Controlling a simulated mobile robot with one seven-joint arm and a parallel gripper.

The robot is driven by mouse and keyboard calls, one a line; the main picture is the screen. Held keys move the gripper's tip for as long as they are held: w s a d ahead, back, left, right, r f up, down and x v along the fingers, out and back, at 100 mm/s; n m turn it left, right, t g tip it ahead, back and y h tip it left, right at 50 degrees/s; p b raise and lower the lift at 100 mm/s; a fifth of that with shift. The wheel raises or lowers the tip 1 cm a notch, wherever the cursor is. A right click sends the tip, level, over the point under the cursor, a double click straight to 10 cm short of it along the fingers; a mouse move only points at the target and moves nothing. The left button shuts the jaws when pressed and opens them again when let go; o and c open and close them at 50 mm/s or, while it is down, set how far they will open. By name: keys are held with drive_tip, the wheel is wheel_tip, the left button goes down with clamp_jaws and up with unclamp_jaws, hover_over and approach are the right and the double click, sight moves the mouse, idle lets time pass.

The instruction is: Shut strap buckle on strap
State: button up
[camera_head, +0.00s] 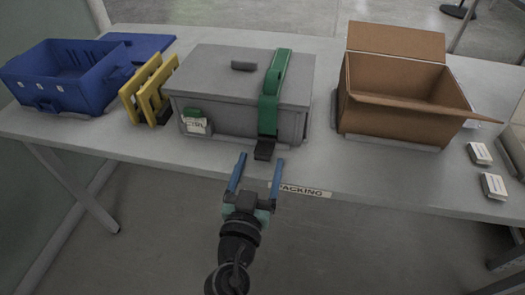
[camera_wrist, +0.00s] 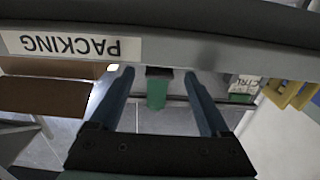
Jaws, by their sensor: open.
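A green strap (camera_head: 268,115) runs over the lid and down the front of a grey case (camera_head: 230,117) on the table. A black buckle (camera_head: 264,150) is at its lower front end, near the table's front edge. In the wrist view the strap (camera_wrist: 157,93) and dark buckle (camera_wrist: 159,72) appear between my fingers. My gripper (camera_head: 260,161) is open and empty, its blue fingers pointing at the case with the buckle roughly between the tips in the picture. I cannot tell how far the tips are from the buckle. The wrist view also shows my gripper (camera_wrist: 159,76).
Left of the case are yellow frames (camera_head: 148,90) and a blue bin (camera_head: 65,82). An open cardboard box (camera_head: 400,100) stands to the right, with small white boxes (camera_head: 480,153) near the right end. The table edge bears a PACKING label (camera_head: 300,191).

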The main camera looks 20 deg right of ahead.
sight(261, 159)
drive_tip(key=shift+x, duration=1.6)
clamp_jaws()
drive_tip(key=shift+r+p, duration=0.15)
drive_tip(key=shift+p, duration=0.2)
